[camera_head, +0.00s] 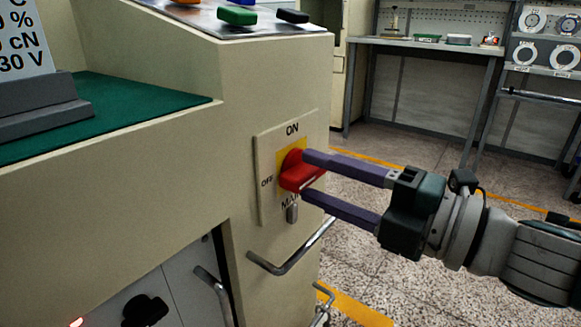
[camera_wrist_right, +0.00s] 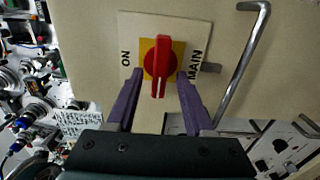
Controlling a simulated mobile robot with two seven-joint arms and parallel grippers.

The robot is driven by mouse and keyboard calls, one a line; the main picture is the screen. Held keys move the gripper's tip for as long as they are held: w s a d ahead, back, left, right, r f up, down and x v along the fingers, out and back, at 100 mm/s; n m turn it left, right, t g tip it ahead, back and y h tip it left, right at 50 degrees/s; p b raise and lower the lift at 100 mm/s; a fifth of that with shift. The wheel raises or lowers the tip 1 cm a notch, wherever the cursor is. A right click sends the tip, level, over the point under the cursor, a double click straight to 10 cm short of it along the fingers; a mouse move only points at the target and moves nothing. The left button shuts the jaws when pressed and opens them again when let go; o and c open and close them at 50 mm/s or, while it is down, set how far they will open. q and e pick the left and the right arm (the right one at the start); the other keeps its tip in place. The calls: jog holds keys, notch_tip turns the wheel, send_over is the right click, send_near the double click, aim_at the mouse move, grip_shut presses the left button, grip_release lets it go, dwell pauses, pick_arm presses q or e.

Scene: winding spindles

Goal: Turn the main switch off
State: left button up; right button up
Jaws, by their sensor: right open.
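The main switch is a red rotary knob (camera_head: 294,171) on a yellow plate, set in a beige square panel (camera_head: 264,196) marked ON at the top, OFF at the left and MAIN below. Its handle lies level, across the ON–MAIN line; in the right wrist view the knob (camera_wrist_right: 158,64) stands upright with a slit at its lower end. My right gripper (camera_head: 305,174) is open, with one purple finger above the knob and one below. In the right wrist view the fingertips (camera_wrist_right: 160,75) flank the knob; I cannot tell whether they touch it. My left gripper is not in view.
A small metal piece (camera_head: 292,212) sticks out below the knob. A bent metal handle (camera_head: 291,254) stands out just under the panel. Above are a green button (camera_head: 237,15) and a black button (camera_head: 292,16). A workbench (camera_head: 428,44) stands at the back; the floor between is open.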

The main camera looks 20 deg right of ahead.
jog(key=v, duration=0.9)
jog(key=shift+p, duration=0.45)
notch_tip(320, 180, up, 13)
jog(key=d+m+h+p, duration=0.3)
jog(key=m+h+p, duration=0.7)
jog(key=m+p, duration=0.65)
jog(key=s+a+r+m+g+p, duration=0.2)
jog(key=s+r+m+g+p, duration=0.3)
jog(key=s+p, duration=0.4)
jog(key=s+a+r+m+g+p, duration=0.2)
jog(key=s+r+m+g+p, duration=0.1)
jog(key=s+r+g+p, duration=0.45)
notch_tip(320, 180, up, 35)
jog(key=s+t+p, duration=0.1)
jog(key=t+p, duration=0.1)
jog(key=p, duration=3.4)
jog(key=shift+d+r+n+h, duration=0.2)
jog(key=shift+d+n+h, duration=0.15)
jog(key=shift+h, duration=0.05)
